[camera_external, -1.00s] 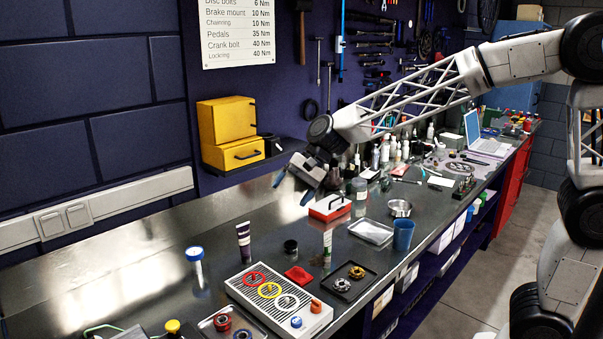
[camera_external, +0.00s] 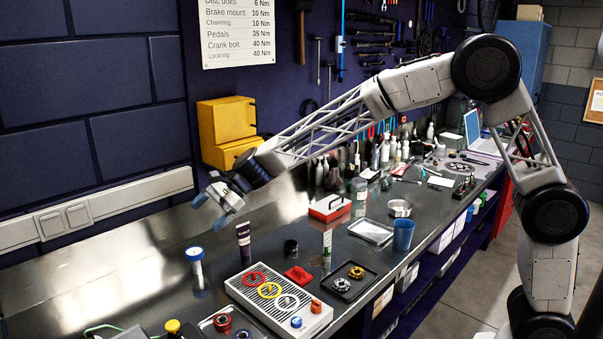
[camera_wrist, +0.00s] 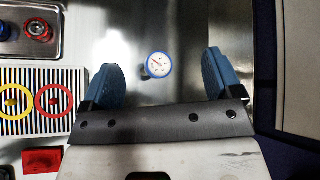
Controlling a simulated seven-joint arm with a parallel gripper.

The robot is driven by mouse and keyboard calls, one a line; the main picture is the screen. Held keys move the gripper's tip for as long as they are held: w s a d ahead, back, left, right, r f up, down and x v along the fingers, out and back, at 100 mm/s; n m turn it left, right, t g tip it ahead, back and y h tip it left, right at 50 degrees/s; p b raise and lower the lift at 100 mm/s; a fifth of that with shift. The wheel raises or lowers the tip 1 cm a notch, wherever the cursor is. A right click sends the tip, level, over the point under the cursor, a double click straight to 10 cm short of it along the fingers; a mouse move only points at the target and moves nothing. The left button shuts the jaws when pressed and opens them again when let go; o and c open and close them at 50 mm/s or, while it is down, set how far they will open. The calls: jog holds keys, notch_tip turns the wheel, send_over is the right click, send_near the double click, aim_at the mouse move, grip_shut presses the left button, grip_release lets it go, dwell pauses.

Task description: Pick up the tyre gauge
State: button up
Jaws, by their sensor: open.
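The tyre gauge (camera_external: 195,258) stands upright on the steel bench at the front left, with a blue top and a pale stem. In the wrist view its round white dial with a blue rim (camera_wrist: 158,65) faces the camera, and the stem below is mostly hidden. My gripper (camera_external: 209,213) is above the bench, higher than the gauge and slightly right of it in the external view. In the wrist view its blue fingers (camera_wrist: 160,72) are wide apart and empty. The dial appears between them, apart from both.
A dark tube (camera_external: 243,241) stands right of the gauge. A tray of parts (camera_wrist: 62,40) shows at the wrist view's upper left. Bare bench lies around the gauge; the wall is behind.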

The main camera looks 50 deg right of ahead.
jog(key=w+f, duration=0.1)
jog(key=m+g+y, duration=0.1)
jog(key=m+y, duration=0.1)
send_near(197, 249)
jog(key=w+a+f, duration=0.1)
jog(key=w+a, duration=0.2)
jog(key=a+f+g, duration=0.1)
jog(key=g, duration=0.2)
jog(key=shift+s+a+f, duration=0.2)
jog(key=shift+a+f, duration=0.05)
jog(key=shift+s+a+f+g+y, duration=0.3)
jog(key=shift+a+g, duration=0.2)
jog(key=shift+g, duration=0.3)
jog(key=shift+a, duration=0.1)
jog(key=shift+x, duration=2.4)
jog(key=c, duration=1)
